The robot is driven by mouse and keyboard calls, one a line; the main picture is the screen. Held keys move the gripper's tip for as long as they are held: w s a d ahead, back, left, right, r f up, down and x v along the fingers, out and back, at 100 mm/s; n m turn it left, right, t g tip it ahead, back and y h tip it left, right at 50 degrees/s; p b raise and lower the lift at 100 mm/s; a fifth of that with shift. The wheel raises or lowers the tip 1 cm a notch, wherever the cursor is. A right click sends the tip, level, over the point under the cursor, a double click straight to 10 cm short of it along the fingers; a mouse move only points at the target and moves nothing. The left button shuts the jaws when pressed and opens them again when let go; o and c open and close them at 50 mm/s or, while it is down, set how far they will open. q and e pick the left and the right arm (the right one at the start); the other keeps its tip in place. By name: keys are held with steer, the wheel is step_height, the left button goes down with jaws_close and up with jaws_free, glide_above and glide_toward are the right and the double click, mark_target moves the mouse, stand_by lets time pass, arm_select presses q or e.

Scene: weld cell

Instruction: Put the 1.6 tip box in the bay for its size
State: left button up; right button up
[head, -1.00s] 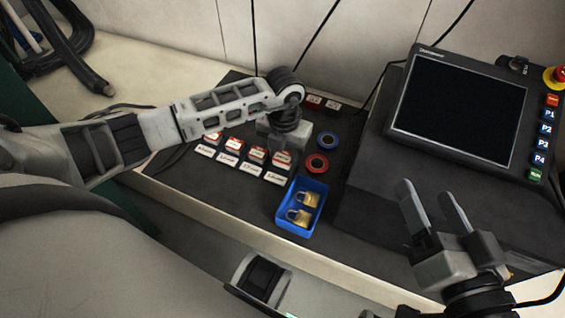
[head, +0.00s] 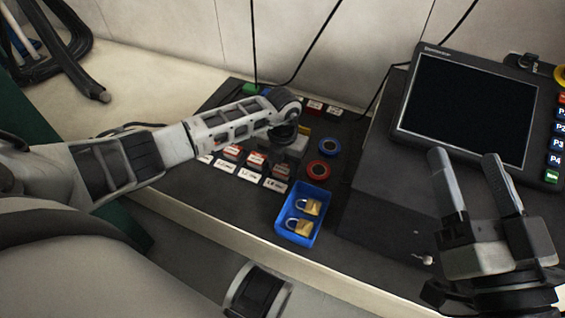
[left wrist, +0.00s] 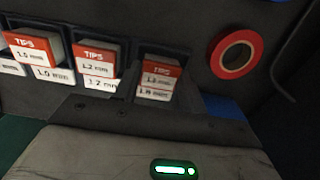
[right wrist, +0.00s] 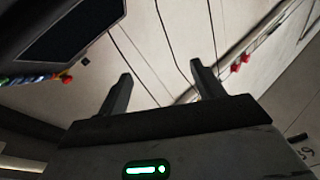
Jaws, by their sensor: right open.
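A red and white tip box (left wrist: 160,72) stands in the right-hand bay of the row in the left wrist view. Its number and the bay's white label (left wrist: 153,94) are blurred; both look like 1.6 mm, but I cannot be sure. My left gripper (head: 285,160) is over this bay, with dark finger shapes beside the box. I cannot tell whether they press on it. The 1.2 box (left wrist: 97,58) and the 1.0 box (left wrist: 35,47) stand in the bays to its left. My right gripper (head: 478,172) is open and empty, in front of the screen.
A blue tray (head: 313,228) with two brass padlocks stands in front. A console with a dark screen (head: 465,105) stands at the right.

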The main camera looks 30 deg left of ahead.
mark_target(282, 167)
arm_select(q)
steer(key=o, duration=0.4)
arm_select(e)
steer(key=shift+r, duration=0.1)
arm_select(q)
steer(key=shift+r, duration=0.2)
step_height(282, 167, up, 6)
steer(key=p, duration=0.3)
steer(key=shift+r, duration=0.2)
steer(key=shift+r+p, duration=1.05)
steer(key=shift+r, duration=1.75)
arm_select(e)
steer(key=shift+s+a+f+m+g+h, duration=0.1)
steer(key=shift+s+f+m+g+h, duration=0.25)
steer(key=shift+f+g, duration=0.4)
steer(key=shift+s+f+m+g+h, duration=0.25)
steer(key=shift+s+f+g, duration=0.2)
steer(key=shift+f, duration=0.5)
steer(key=shift+s+a+f+m+g+h, duration=0.1)
steer(key=shift+s+f+m+g+h, duration=0.2)
steer(key=shift+f+g, duration=0.45)
steer(key=shift+f, duration=0.1)
